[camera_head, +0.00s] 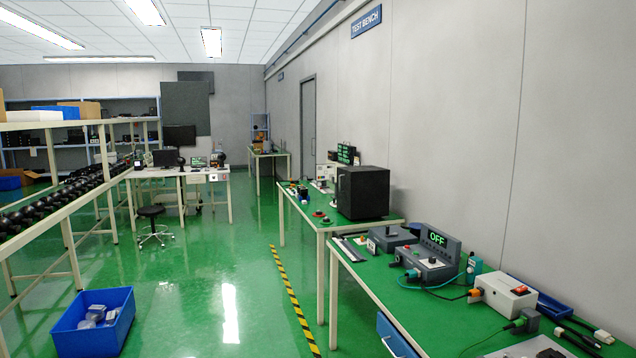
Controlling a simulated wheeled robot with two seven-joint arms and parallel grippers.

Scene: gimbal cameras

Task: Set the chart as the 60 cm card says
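I cannot make out a chart or a 60 cm card in the head view. Small boxes and devices stand on the far white table (165,173), too small to read. Neither of my grippers is in view.
A bench with a green top (400,290) runs along the right wall, holding a grey unit reading OFF (428,262) and a white box with an orange plug (503,295). Behind it a bench carries a black cabinet (363,192). A blue bin (93,325) and a stool (151,212) stand on open green floor.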

